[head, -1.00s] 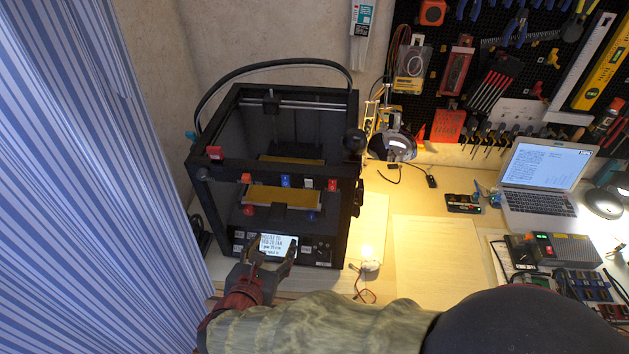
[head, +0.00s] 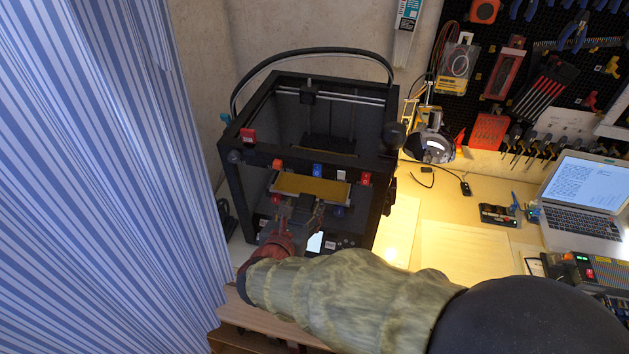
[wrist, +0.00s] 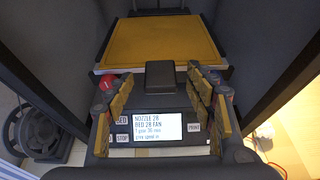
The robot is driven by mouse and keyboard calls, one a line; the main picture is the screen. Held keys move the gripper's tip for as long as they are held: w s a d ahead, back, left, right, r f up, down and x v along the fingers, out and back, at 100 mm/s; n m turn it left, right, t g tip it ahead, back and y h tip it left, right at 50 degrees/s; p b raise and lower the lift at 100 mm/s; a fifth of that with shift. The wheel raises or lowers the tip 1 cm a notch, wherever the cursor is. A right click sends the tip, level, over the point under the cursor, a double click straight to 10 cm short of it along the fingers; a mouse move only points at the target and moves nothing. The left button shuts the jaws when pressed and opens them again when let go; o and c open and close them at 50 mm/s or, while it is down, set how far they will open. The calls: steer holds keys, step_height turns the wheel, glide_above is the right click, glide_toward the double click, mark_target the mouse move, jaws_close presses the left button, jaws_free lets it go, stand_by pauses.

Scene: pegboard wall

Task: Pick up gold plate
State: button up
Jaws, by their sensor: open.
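The gold plate (head: 312,189) lies flat on the bed inside the black 3D printer (head: 240,185). It also shows at the top of the wrist view (wrist: 160,42), with its near edge toward me. My gripper (head: 305,207) is at the printer's open front, just short of the plate. In the wrist view my gripper (wrist: 158,78) has its two fingers spread apart, with nothing held between them. A dark block (wrist: 160,75) at the plate's near edge shows between the fingertips. I cannot tell whether the fingers touch anything.
The printer's frame posts stand on both sides of my gripper. The printer's lit screen (wrist: 157,127) is below the fingers. A blue striped curtain (head: 110,170) hangs at the left. A lamp (head: 430,146) and a laptop (head: 580,200) stand on the bench to the right.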

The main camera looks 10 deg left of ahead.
steer(key=c, duration=0.3)
steer(key=c, duration=1.1)
